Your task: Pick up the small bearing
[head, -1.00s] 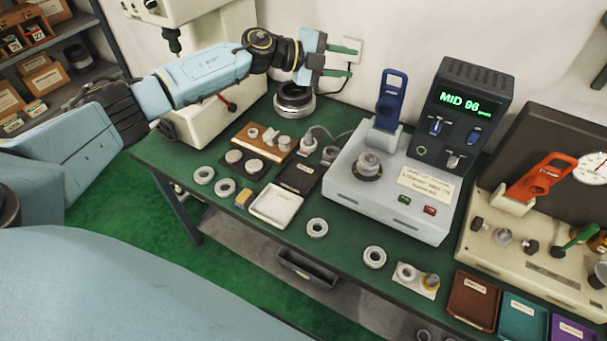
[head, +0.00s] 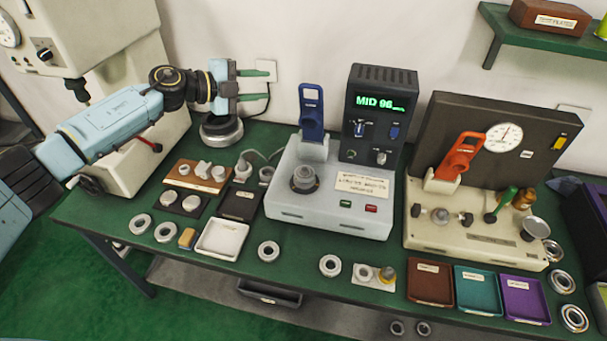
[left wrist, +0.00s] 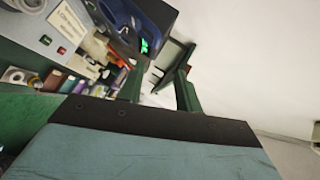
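Several metal bearing rings lie along the front of the green bench in the head view: a pair at left, (head: 140,223) and (head: 165,231), one ring (head: 268,250) front centre, and another ring (head: 330,265) to its right. A further ring (head: 364,273) sits on a white card. I cannot tell for sure which is the small bearing. My left gripper (head: 262,85) is open and empty, raised near the wall at the back, away from these rings. Its two green fingers stand apart in the left wrist view (left wrist: 160,92). My right gripper is not in view.
A grey tester with a blue handle (head: 311,112) stands mid-bench, with a cream gauge station (head: 480,238) to its right. A white tray (head: 222,240) and brown, teal and purple trays line the front. Larger rings (head: 562,282) lie at far right. A press (head: 115,110) stands at left.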

